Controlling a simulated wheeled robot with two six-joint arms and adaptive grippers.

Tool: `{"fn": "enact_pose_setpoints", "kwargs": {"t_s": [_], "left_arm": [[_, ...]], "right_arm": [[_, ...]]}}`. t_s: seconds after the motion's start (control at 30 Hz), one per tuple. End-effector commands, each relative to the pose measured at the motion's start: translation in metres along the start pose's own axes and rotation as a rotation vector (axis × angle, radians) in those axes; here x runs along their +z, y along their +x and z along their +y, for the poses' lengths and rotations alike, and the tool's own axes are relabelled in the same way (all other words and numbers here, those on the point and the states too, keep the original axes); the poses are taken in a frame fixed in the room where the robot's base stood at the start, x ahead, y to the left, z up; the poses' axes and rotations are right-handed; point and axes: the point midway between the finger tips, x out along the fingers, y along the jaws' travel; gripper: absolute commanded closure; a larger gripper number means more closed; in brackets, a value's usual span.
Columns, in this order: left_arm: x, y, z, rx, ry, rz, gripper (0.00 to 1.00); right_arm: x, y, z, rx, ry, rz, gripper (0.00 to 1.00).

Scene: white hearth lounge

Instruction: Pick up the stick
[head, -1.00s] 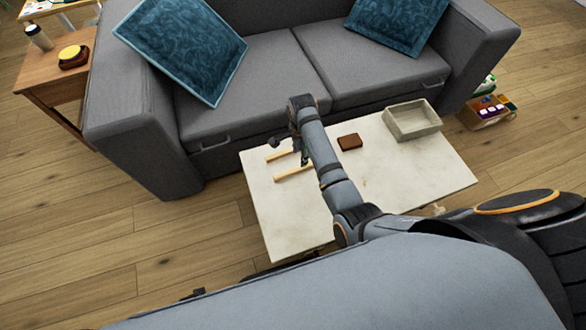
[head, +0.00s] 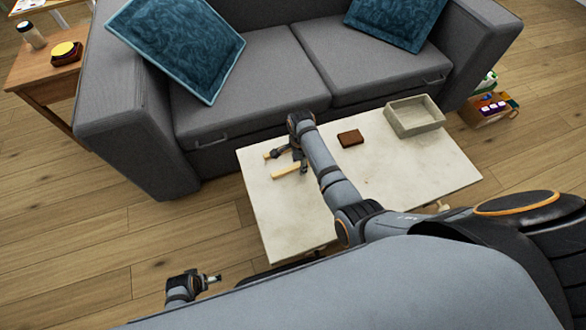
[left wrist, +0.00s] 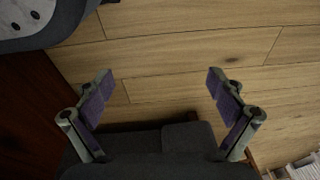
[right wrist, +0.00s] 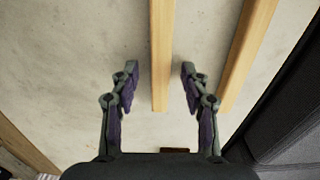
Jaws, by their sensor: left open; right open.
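Two pale wooden sticks lie on the light table (head: 420,170). The nearer stick (head: 285,172) also shows in the right wrist view (right wrist: 161,50), its end between the open fingers of my right gripper (right wrist: 160,85). The farther stick (head: 267,155) also shows in the right wrist view (right wrist: 248,50), to the right of the fingers. In the head view my right gripper (head: 291,160) is over the table's left part and hides part of the sticks. My left gripper (head: 213,278) is open and empty over the floor; it also shows in the left wrist view (left wrist: 161,80).
A brown block (head: 350,138) and an open grey tray (head: 414,120) are on the table, right of my right arm. A grey sofa (head: 260,75) stands close behind the table. A wooden side table (head: 38,75) is at the upper left. Open floor (head: 80,240) lies left.

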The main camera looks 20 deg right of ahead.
Motion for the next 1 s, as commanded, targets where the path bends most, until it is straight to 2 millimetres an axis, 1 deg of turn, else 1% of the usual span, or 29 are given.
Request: {"fn": "enact_pose_setpoints", "kwargs": {"t_s": [0.03,0.07,0.3,0.4,0.67,0.73,0.87,1.0], "left_arm": [[0.0,0.0,0.0,0.0,0.0,0.0,0.05],[0.0,0.0,0.0,0.0,0.0,0.0,0.05],[0.0,0.0,0.0,0.0,0.0,0.001,0.05],[0.0,0.0,0.0,0.0,0.0,0.001,0.05],[-0.001,0.0,0.0,0.0,0.0,0.003,0.05],[-0.001,-0.001,0.0,-0.001,0.0,0.005,0.05],[0.02,0.013,-0.005,-0.01,0.002,-0.005,0.05],[0.042,0.024,-0.01,-0.017,0.004,-0.003,0.05]], "right_arm": [[0.0,0.0,0.0,0.0,0.0,0.0,0.54],[0.0,0.0,0.0,0.0,0.0,0.0,0.56],[0.0,-0.001,0.0,0.0,0.0,0.0,0.89],[0.0,-0.001,0.0,0.0,0.0,0.0,1.0],[0.0,-0.001,0.0,0.0,0.0,0.0,1.0],[0.0,-0.006,0.0,-0.001,0.0,0.0,1.0],[0.0,-0.026,-0.001,-0.003,-0.001,0.0,1.0],[0.0,-0.061,-0.001,-0.004,-0.001,0.0,1.0]]}}
